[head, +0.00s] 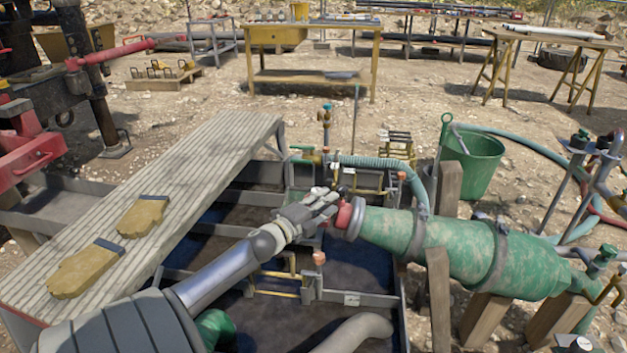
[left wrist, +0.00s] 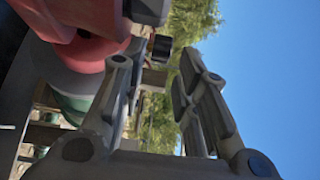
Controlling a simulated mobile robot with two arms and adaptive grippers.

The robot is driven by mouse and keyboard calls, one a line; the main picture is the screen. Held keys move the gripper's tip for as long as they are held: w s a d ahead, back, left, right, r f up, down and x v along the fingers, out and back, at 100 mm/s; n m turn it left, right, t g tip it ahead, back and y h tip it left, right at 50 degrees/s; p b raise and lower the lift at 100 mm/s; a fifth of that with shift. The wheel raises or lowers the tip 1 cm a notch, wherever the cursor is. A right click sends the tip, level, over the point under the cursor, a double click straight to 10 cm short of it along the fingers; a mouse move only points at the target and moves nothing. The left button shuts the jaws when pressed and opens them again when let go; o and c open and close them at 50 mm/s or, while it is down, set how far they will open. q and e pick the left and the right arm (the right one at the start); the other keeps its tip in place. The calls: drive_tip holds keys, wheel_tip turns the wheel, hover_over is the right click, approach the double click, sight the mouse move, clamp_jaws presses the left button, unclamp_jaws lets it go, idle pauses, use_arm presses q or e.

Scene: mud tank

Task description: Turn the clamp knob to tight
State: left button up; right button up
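A small black cylindrical knob (left wrist: 160,48), which looks like the clamp knob, shows in the left wrist view just beyond the fingertips, beside a red fitting (left wrist: 92,52). In the head view my left gripper (head: 328,198) is close to the red end fitting (head: 346,214) of a green cylinder (head: 450,250); the knob cannot be made out there. In the left wrist view the fingers of my left gripper (left wrist: 163,85) are apart, with an empty gap between them. I cannot tell whether a finger touches the knob or the fitting.
The mud tank (head: 365,299) with pipes and valves lies below the gripper. A plank walkway (head: 185,170) bears two tan gloves (head: 142,217). A green bucket (head: 472,163) and wooden posts (head: 439,290) stand around the green cylinder. Open sky lies right of the gripper in the wrist view.

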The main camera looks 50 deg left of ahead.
use_arm(q)
drive_tip(key=shift+s+d, duration=0.2)
drive_tip(key=shift+s, duration=2.2)
